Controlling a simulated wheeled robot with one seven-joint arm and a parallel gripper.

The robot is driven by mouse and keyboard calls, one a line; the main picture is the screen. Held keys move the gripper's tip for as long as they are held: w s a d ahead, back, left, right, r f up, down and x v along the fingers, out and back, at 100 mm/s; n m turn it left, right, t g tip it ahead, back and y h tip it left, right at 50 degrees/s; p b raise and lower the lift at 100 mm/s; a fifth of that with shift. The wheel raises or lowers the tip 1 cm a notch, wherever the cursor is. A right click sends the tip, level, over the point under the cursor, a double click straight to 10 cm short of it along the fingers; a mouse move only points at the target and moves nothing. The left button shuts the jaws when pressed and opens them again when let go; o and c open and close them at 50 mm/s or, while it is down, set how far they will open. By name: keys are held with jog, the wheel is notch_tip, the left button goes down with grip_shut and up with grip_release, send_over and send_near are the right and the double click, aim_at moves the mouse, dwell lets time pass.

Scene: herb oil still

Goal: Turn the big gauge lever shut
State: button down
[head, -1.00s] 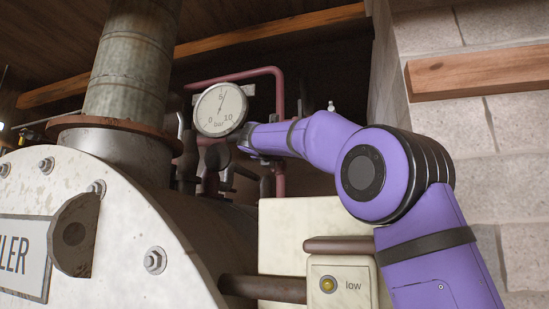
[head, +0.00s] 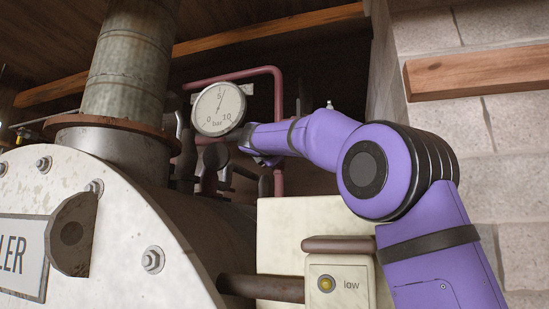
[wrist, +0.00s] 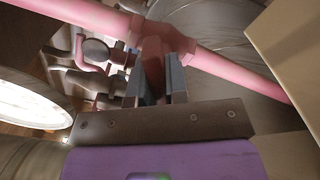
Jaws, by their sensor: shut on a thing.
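The big gauge (head: 219,109), a round white dial marked 0 to 10 bar, stands above the boiler in the head view. Part of its pale face (wrist: 30,105) shows at the left of the wrist view. A dull red lever (wrist: 153,62) comes down from a valve fitting on a pink pipe (wrist: 235,70). My gripper (wrist: 157,88) is shut on this lever, one grey finger on each side of it. In the head view my gripper (head: 248,143) is just right of the gauge, and the lever cannot be made out there.
The white boiler front (head: 110,225) and its metal flue (head: 131,60) fill the left. Dark pipes and valves crowd below the gauge. A stone wall (head: 510,130) is close on the right.

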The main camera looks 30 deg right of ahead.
jog(key=m, duration=0.3)
jog(key=shift+f+m, duration=0.15)
jog(key=shift+m, duration=0.15)
jog(key=shift+f+m, duration=0.2)
jog(key=shift+m, duration=1.6)
jog(key=c, duration=1.1)
grip_release()
jog(key=shift+s, duration=0.15)
jog(key=v, duration=1)
jog(key=shift+s+a, duration=0.15)
jog(key=shift+a, duration=0.1)
